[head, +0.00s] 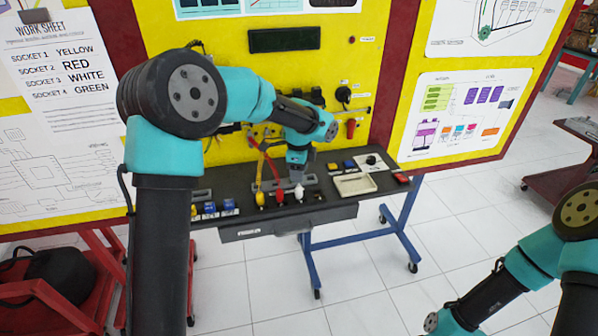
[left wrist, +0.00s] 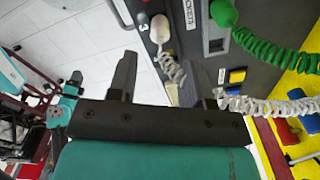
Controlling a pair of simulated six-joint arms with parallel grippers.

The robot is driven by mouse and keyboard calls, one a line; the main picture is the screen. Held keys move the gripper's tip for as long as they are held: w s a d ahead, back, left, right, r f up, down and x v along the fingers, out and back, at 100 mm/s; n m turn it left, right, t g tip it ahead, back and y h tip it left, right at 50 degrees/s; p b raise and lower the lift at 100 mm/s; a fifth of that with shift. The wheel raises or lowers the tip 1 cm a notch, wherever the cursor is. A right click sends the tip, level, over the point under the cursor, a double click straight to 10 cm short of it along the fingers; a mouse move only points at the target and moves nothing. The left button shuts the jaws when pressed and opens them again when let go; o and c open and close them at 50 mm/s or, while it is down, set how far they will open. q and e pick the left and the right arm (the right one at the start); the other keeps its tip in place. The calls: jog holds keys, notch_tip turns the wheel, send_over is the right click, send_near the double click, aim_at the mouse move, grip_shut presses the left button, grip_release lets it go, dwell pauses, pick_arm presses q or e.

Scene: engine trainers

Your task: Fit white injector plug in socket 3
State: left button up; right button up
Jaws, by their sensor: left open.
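The white injector plug (head: 299,191) stands at the black bench's front row, right of a red plug (head: 280,197) and a yellow plug (head: 260,198). In the left wrist view the white plug (left wrist: 160,30) is beside the printed label 3 (left wrist: 143,27), its coiled white cable trailing away. It looks upright at that socket; how deep it sits is hidden. My left gripper (head: 298,178) is just above it, pointing down. In the left wrist view my left gripper (left wrist: 166,72) has its fingers apart, the plug beyond their tips.
A green plug (left wrist: 223,12) with a coiled green cable is close by in the left wrist view. A pale tray (head: 354,184) lies on the bench (head: 240,184) to the right. The yellow board (head: 330,60) rises behind; a work sheet (head: 60,70) lists socket 3 as white.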

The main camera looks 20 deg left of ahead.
pick_arm(q)
jog(key=o, duration=0.4)
notch_tip(320, 180, up, 17)
jog(key=shift+r, duration=0.2)
dwell(0.5)
dwell(0.4)
